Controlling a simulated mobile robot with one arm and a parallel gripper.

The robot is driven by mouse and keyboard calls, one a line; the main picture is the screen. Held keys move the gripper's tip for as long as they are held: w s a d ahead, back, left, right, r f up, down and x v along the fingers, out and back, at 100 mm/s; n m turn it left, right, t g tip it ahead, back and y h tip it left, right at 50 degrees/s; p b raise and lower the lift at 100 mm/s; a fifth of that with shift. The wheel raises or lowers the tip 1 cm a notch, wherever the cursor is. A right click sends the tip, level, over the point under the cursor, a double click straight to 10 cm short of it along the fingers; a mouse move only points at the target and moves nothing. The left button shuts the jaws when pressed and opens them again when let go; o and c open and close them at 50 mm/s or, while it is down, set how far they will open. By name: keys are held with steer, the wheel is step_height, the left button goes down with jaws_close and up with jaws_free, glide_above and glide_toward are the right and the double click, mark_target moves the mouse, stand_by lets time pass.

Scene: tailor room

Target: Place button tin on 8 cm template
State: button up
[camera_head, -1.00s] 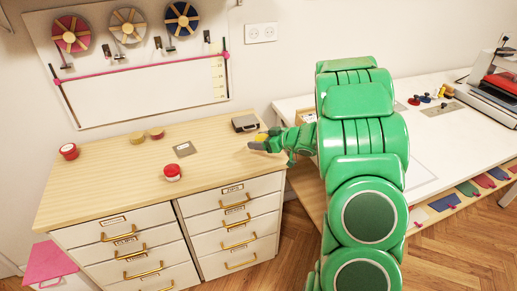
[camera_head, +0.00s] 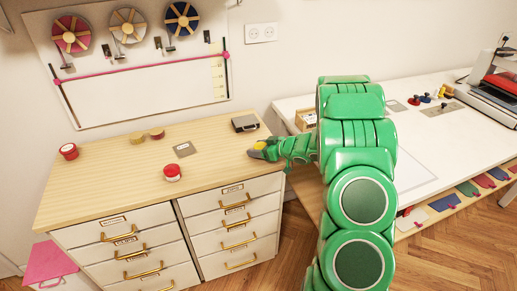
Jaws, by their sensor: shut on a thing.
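My gripper (camera_head: 259,151) is at the right end of the wooden dresser top, shut on a small yellow thing (camera_head: 261,145) that may be a tin; the fingers partly hide it. A small grey square plate (camera_head: 184,149), possibly a template, lies flat in the middle, left of my gripper. Its size marking is too small to read.
A dark grey box (camera_head: 245,123) stands behind my gripper. The dresser top (camera_head: 110,180) is clear around the grey plate. The white table (camera_head: 415,145) at right holds another grey plate (camera_head: 395,105), small coloured items and a machine (camera_head: 490,88).

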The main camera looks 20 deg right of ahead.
mark_target(263, 146)
steer(key=shift+f, duration=0.15)
steer(key=o, duration=1.1)
steer(key=shift+r+v, duration=0.25)
steer(key=shift+v, duration=1.7)
steer(key=shift+r+v, duration=0.25)
steer(key=shift+v, duration=1.7)
